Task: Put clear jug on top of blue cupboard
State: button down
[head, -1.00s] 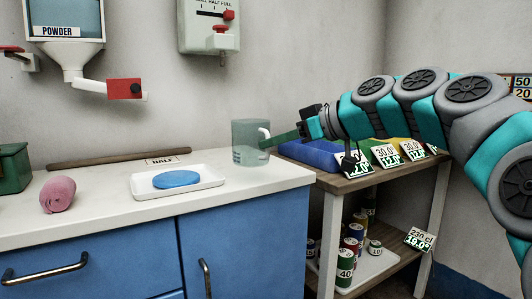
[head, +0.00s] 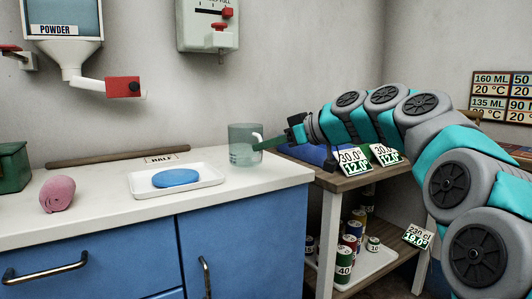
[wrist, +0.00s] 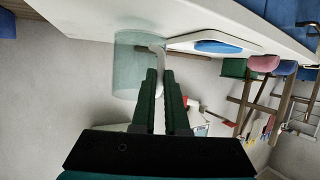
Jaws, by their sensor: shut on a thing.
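The clear jug (head: 241,146) is upright at the right end of the white top (head: 262,183) of the blue cupboard (head: 245,235). I cannot tell whether its base touches the top or hangs just above it. My gripper (head: 268,143) comes from the right and is shut on the jug's white handle. In the wrist view, which is upside down, the green fingers (wrist: 160,80) close around the handle, with the jug (wrist: 135,68) beside them.
A white tray (head: 207,184) with a blue oval piece (head: 176,178) lies left of the jug. A pink roll (head: 57,195), a wooden rod (head: 110,157) and a green box (head: 13,168) are farther left. A wooden shelf unit (head: 328,184) with price cards stands right.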

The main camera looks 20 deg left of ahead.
jog(key=shift+f, duration=0.85)
jog(key=shift+f, duration=0.2)
jog(key=c, duration=0.9)
grip_release()
jog(key=shift+c, duration=0.2)
jog(key=shift+r, duration=0.15)
jog(key=shift+r, duration=0.15)
jog(key=v, duration=1.2)
